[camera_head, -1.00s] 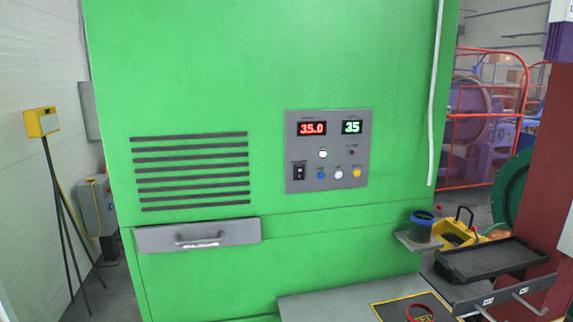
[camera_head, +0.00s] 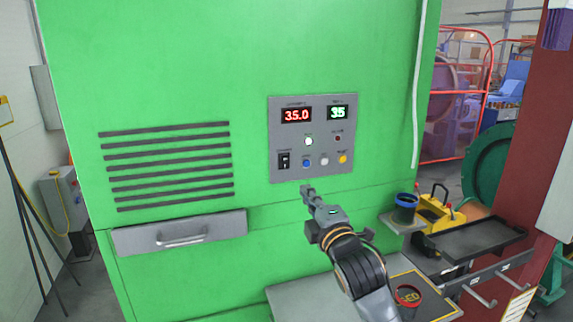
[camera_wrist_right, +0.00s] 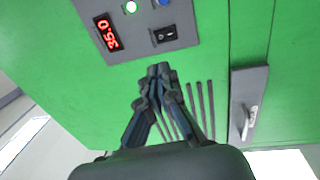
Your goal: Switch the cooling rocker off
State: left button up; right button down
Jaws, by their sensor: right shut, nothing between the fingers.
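The cooling rocker (camera_head: 284,160) is a black switch at the lower left of a grey control panel (camera_head: 326,122) on the green cabinet. It also shows in the right wrist view (camera_wrist_right: 164,35), with its marks too small to read for sure. My right gripper (camera_head: 307,190) is shut and empty, just below the panel and a little right of the rocker in the head view. In the right wrist view its closed fingertips (camera_wrist_right: 158,70) sit apart from the rocker in the picture. Contact with the cabinet cannot be told. My left gripper is not in view.
A drawer (camera_head: 180,232) and a small shelf with a cup (camera_head: 405,208) flank the arm.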

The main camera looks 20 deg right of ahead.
aim_at(284, 159)
jog(key=shift+w, duration=0.1)
jog(key=w+p, duration=0.1)
jog(key=w, duration=0.3)
jog(key=w+r+p, duration=0.1)
jog(key=w+p, duration=0.1)
jog(key=w, duration=0.3)
jog(key=w+p, duration=0.1)
jog(key=w, duration=0.3)
jog(key=shift+w+a+r+p, duration=0.3)
jog(key=shift+r+p, duration=0.1)
jog(key=shift+w, duration=0.1)
jog(key=shift+w+r, duration=0.15)
jog(key=shift+w, duration=0.05)
jog(key=shift+s, duration=0.1)
